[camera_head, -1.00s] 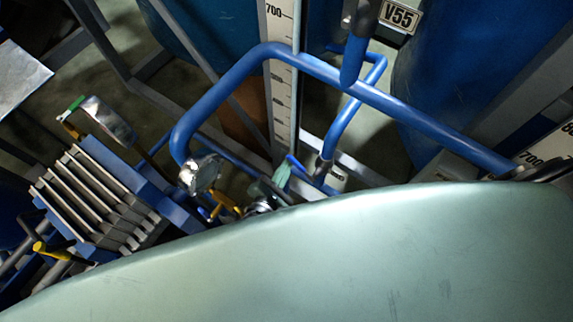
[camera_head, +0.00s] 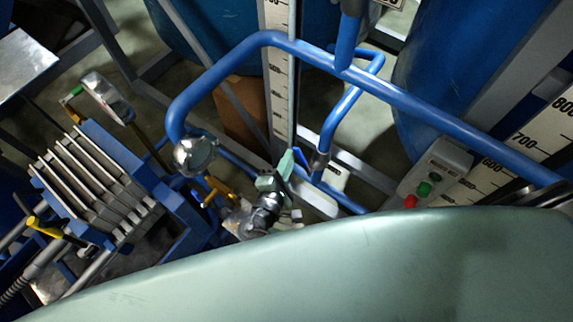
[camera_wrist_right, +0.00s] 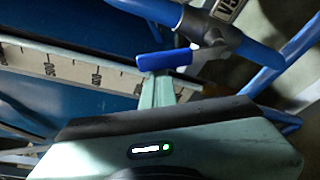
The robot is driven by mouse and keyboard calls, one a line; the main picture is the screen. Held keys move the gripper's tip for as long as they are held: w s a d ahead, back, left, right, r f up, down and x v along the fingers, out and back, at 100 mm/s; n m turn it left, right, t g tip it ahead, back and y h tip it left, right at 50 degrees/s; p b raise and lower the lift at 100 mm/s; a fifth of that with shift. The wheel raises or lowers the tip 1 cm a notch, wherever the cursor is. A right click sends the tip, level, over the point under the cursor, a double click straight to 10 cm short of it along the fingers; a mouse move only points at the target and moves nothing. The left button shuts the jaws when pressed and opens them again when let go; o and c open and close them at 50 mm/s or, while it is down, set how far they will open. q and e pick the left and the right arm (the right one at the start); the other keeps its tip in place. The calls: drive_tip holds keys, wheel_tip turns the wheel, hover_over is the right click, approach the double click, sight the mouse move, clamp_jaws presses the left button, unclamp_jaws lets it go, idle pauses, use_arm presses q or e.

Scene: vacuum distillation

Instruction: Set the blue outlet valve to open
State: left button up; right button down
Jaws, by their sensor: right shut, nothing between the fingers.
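The blue valve handle (camera_wrist_right: 165,60) shows in the right wrist view as a short flat blue lever beside a grey pipe fitting. In the head view a small blue lever (camera_head: 300,158) shows just right of my gripper's tips. My right gripper (camera_head: 284,166) is shut and empty. In the right wrist view its pale green fingers (camera_wrist_right: 158,88) reach up to the underside of the blue handle. I cannot tell whether they touch it. The handle is not gripped. My left gripper is not in view.
Blue pipes (camera_head: 400,98) arch over the gripper. A round gauge (camera_head: 194,155) and yellow handles (camera_head: 218,188) are close on its left. A button box (camera_head: 436,172) with green and red buttons stands at right. A plate stack (camera_head: 95,190) is at left.

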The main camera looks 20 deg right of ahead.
sight(301, 155)
drive_tip(key=shift+s+d+r+m+t+b, duration=0.35)
drive_tip(key=shift+s+d+r+m, duration=0.45)
drive_tip(key=shift+m, duration=0.4)
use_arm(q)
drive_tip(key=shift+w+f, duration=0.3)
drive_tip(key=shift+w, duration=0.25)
use_arm(e)
drive_tip(key=shift+s+d, duration=0.25)
drive_tip(key=shift+s, duration=0.1)
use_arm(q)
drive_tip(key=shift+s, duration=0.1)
use_arm(e)
drive_tip(key=shift+s+d+r, duration=0.1)
drive_tip(key=shift+s, duration=0.05)
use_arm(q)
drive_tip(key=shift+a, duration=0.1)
